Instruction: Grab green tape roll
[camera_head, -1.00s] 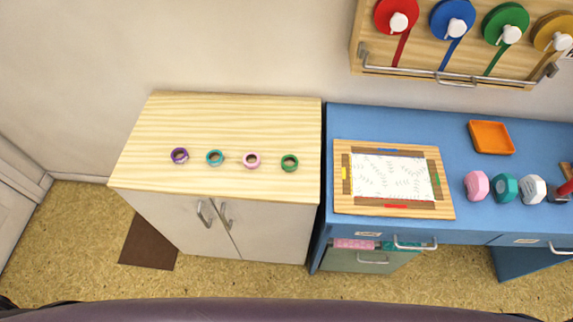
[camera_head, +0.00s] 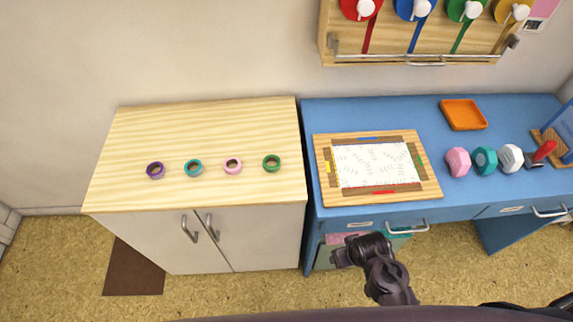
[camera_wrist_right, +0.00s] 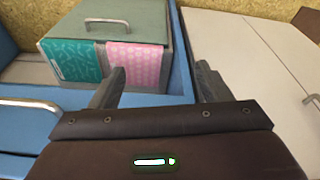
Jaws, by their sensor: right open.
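The green tape roll (camera_head: 271,163) lies flat on the light wooden cabinet top (camera_head: 215,120), at the right end of a row of rolls. To its left are a pink roll (camera_head: 233,166), a teal roll (camera_head: 194,168) and a purple roll (camera_head: 155,170). My right gripper (camera_head: 345,252) is in the head view in front of the blue desk, low and to the right of the green roll. In the right wrist view its fingers (camera_wrist_right: 160,85) are apart with nothing between them. My left gripper is not in view.
The blue desk (camera_head: 290,110) stands right of the cabinet, with a framed board (camera_head: 430,195), an orange tray (camera_head: 464,114) and several colored blocks. In the wrist view a grey-green box (camera_wrist_right: 120,20) with teal and pink cloths is close. The cabinet top around the rolls is clear.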

